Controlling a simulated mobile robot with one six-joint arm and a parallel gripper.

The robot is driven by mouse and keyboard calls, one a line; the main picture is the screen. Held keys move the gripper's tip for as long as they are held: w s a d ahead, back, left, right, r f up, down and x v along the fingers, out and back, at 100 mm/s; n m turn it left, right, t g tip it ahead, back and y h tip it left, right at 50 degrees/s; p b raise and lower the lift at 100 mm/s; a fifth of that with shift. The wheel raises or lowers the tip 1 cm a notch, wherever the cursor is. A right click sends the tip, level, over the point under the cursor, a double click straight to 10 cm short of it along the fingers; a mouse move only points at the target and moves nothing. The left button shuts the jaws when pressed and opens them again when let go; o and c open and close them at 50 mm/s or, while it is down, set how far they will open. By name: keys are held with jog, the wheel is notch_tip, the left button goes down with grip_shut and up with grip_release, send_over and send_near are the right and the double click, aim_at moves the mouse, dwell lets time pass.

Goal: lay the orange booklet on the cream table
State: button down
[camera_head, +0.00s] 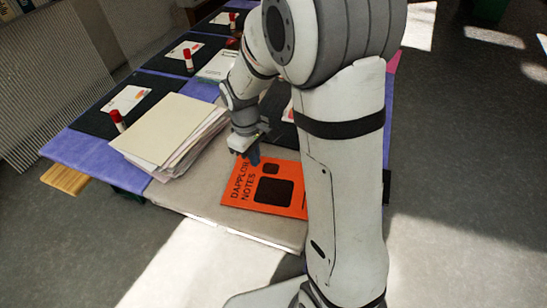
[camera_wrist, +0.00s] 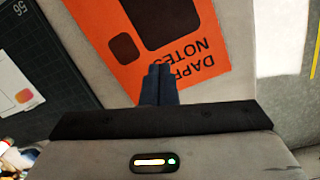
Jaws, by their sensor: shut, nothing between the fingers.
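The orange booklet (camera_head: 262,190) with black print lies flat on the cream table (camera_head: 190,200), near its front edge. My arm hides its right end in the head view. It also shows in the wrist view (camera_wrist: 198,52), where the top is cut off by the frame. My gripper (camera_head: 254,160) is shut and empty at the booklet's back edge. In the wrist view its dark fingertips (camera_wrist: 160,70) are together and overlap the booklet's printed edge. I cannot tell whether they touch it.
A stack of cream papers (camera_head: 160,130) stands left of the booklet. Behind it, dark mats (camera_head: 95,120) with white cards and red-capped sticks (camera_head: 118,118) lie on a purple-blue table (camera_head: 85,150). Cream surface is bare in front of the stack. Open floor (camera_head: 460,170) lies to the right.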

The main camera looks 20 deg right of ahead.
aim_at(286, 190)
jog(key=w+f, duration=0.1)
jog(key=f, duration=0.1)
jog(key=a+f+n, duration=0.1)
jog(key=f, duration=0.1)
jog(key=w+a+f+n, duration=0.1)
jog(key=f, duration=0.2)
jog(key=shift+w+g+h, duration=0.3)
jog(key=shift+w+g, duration=0.05)
jog(key=shift+g, duration=0.05)
jog(key=s+d, duration=0.2)
jog(key=d, duration=0.1)
jog(key=s+d, duration=0.2)
jog(key=d, duration=0.1)
jog(key=s+d, duration=0.3)
jog(key=shift+s+p, duration=0.1)
jog(key=shift+p, duration=0.25)
jog(key=shift+s+d+f, duration=0.15)
jog(key=shift+s+f, duration=0.05)
jog(key=shift+w+f, duration=0.1)
jog(key=shift+f, duration=0.5)
jog(key=shift+b, duration=0.3)
jog(key=shift+s+f, duration=0.1)
jog(key=shift+s, duration=0.1)
